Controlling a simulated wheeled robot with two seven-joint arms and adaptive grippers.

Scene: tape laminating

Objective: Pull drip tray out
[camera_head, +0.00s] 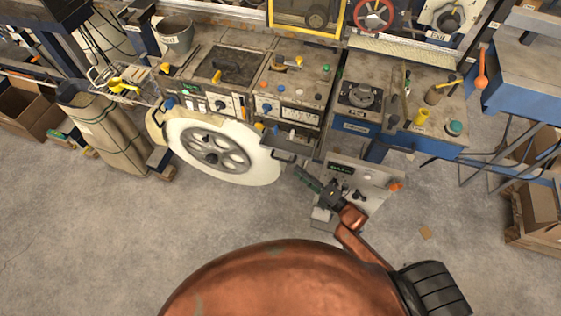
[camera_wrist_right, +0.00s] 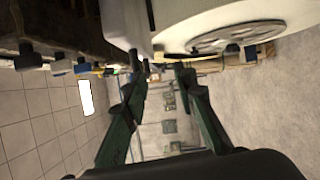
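What looks like the drip tray is a shallow dark tray (camera_head: 284,148) below the control panels, just right of the large white wheel. A small handle shows at its front edge. My right gripper (camera_head: 298,170) has dark green fingers and points up and left toward the tray's front, close below it. In the right wrist view the fingers (camera_wrist_right: 159,68) stand apart with a gap between the tips. I cannot tell whether a fingertip touches the handle. Nothing is clearly held. My left gripper is not in view.
The large white spoked wheel (camera_head: 225,158) stands left of the tray. A pale panel box (camera_head: 365,185) with knobs stands low behind my right gripper. A blue workbench (camera_head: 365,128) with tools is to the right. The grey floor (camera_head: 110,230) in front is mostly clear.

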